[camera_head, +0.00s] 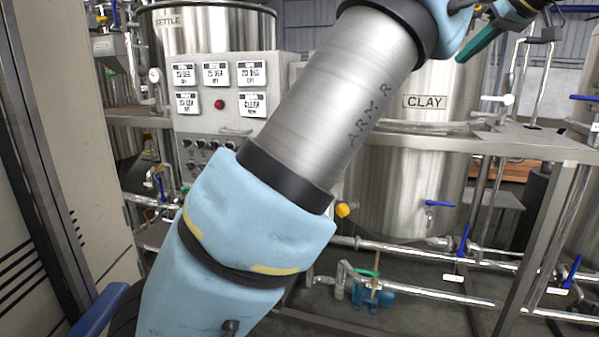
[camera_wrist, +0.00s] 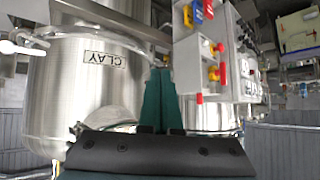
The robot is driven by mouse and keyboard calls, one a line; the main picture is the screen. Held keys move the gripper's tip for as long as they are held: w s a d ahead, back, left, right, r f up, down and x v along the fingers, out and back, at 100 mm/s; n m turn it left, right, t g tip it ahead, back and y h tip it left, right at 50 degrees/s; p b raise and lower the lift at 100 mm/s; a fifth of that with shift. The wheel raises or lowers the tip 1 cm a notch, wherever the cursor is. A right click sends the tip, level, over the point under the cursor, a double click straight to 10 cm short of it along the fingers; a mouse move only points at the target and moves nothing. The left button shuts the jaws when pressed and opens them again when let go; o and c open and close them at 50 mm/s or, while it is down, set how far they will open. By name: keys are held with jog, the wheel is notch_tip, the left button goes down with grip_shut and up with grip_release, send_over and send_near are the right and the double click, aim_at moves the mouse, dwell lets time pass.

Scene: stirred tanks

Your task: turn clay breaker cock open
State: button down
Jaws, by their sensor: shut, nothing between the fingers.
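The steel tank labelled CLAY (camera_head: 425,150) stands right of centre in the head view; it also shows upside down on the left of the wrist view (camera_wrist: 75,95). A cock with a white handle (camera_head: 497,100) sits beside the tank's right side in the head view. A white-handled fitting (camera_wrist: 20,47) shows at the wrist view's left edge; I cannot tell for certain which one is the breaker cock. My gripper (camera_wrist: 161,98) has dark green fingers, shut and empty. Its tip (camera_head: 480,45) shows near the CLAY label, apart from the white handle.
A control panel (camera_head: 220,105) with labels and a red button stands left of my arm. Blue-handled valves (camera_head: 463,240) sit on low pipes, and another (camera_head: 440,204) on the tank's lower side. A steel platform frame (camera_head: 540,145) crosses at right. A blue pump (camera_head: 372,296) stands below.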

jog(key=w+a+f+m+g+h+p, duration=0.1)
jog(key=w+a+f+m+g+p, duration=0.15)
jog(key=a+f, duration=0.7)
jog(key=w+a+f+m+g+p, duration=0.15)
jog(key=w+a+f, duration=0.35)
jog(key=a, duration=0.7)
jog(key=s+a+f+g+h+p, duration=0.1)
jog(key=s+a+f+g, duration=0.1)
jog(key=s+a+f, duration=0.6)
jog(key=s+a+f+g+h+p, duration=0.1)
jog(key=s+a+f, duration=0.7)
jog(key=s+a, duration=0.4)
jog(key=shift+s+a+g+h, duration=0.25)
jog(key=shift+s+g+h, duration=0.15)
jog(key=shift+s, duration=0.3)
